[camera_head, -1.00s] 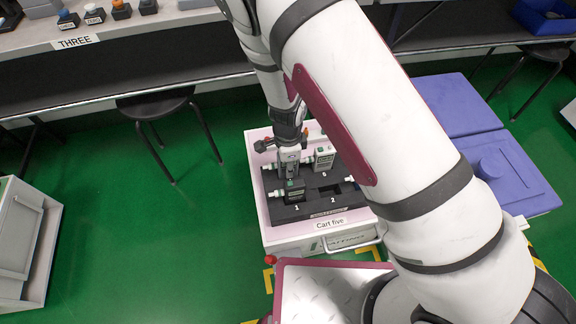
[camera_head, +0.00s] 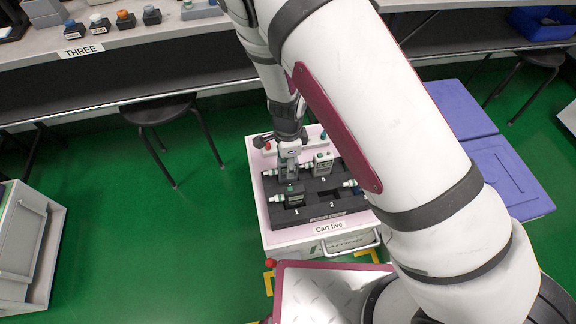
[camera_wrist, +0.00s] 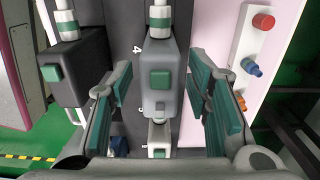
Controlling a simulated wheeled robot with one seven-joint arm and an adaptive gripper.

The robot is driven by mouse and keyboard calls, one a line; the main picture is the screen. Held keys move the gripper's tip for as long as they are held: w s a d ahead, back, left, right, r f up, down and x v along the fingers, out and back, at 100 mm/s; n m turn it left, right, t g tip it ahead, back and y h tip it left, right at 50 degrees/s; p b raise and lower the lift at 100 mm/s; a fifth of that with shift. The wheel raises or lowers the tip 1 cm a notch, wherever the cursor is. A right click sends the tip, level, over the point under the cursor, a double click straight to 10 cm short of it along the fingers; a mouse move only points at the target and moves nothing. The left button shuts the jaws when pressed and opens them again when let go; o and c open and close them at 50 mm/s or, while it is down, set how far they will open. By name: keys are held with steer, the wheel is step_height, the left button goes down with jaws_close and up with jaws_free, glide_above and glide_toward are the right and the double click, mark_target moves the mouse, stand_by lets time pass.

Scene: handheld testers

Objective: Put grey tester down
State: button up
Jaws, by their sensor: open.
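The grey tester (camera_wrist: 160,82), with a green square button and a white-tipped probe, stands between my gripper's fingers in the wrist view. My gripper (camera_wrist: 161,100) is open, with a gap on each side of the tester. In the head view my gripper (camera_head: 288,168) is low over the back left of the dark tray (camera_head: 318,209) on Cart five, and it hides much of the tester there. A dark tester (camera_head: 294,196) sits at the place marked 1; it also shows left of the grey one in the wrist view (camera_wrist: 82,85).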

step_height(320, 180, up, 7)
steer(key=shift+r+p, duration=0.2)
steer(key=shift+p, duration=1.05)
steer(key=shift+r, duration=0.3)
steer(key=s+d+r+n+g+y, duration=0.15)
steer(key=s+d+r+n, duration=0.25)
steer(key=r, duration=0.9)
steer(key=s+d+r+n+t+y, duration=0.1)
steer(key=s+d+r+n+y, duration=0.25)
steer(key=r, duration=0.85)
steer(key=s+d+r+n+h, duration=0.2)
steer(key=s+d, duration=0.5)
steer(key=s, duration=0.4)
steer(key=s+d+r+n+h, duration=0.3)
steer(key=s+d+r+n, duration=0.2)
steer(key=s, duration=0.5)
steer(key=shift+s+d+r+t, duration=0.4)
steer(key=shift+d+r, duration=0.3)
steer(key=shift+d, duration=0.4)
steer(key=shift+w, duration=0.1)
